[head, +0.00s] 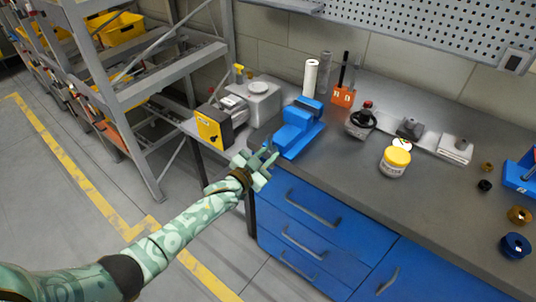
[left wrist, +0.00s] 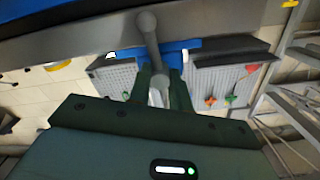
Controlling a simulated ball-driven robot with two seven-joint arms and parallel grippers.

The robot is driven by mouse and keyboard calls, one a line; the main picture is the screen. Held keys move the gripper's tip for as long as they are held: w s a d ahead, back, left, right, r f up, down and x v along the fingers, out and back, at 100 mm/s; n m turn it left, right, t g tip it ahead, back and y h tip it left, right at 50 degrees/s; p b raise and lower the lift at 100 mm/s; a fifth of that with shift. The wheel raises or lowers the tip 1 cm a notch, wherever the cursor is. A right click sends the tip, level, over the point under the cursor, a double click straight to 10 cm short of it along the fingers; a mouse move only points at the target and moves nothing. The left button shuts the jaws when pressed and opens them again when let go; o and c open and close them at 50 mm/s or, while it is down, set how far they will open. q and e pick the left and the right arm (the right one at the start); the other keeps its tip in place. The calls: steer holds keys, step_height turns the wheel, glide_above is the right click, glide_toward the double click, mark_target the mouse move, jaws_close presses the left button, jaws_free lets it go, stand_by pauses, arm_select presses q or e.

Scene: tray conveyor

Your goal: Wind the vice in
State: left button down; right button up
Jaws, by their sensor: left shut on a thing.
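The blue vice (head: 296,128) stands at the front left of the grey bench top, near its edge. My left gripper (head: 266,160) is at the vice's front end, just off the bench edge. In the left wrist view a grey handle bar (left wrist: 150,40) with a round ball end runs down between the fingers of my left gripper (left wrist: 161,92). The gripper is shut on this bar. The vice's screw and the gap between its jaws are hidden or too small to make out. My right gripper is in neither view.
Beside the vice are a yellow-fronted box (head: 213,127), a white roll (head: 310,78) and an orange block (head: 343,97). Blue drawers (head: 310,215) lie below the bench. A grey shelf rack (head: 135,93) stands left; floor is clear before it.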

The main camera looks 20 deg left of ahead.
arm_select(q)
steer(key=c, duration=1.3)
jaws_free()
steer(key=p+v, duration=0.3)
steer(key=v, duration=1.3)
steer(key=shift+s+p, duration=0.15)
steer(key=shift+p, duration=0.2)
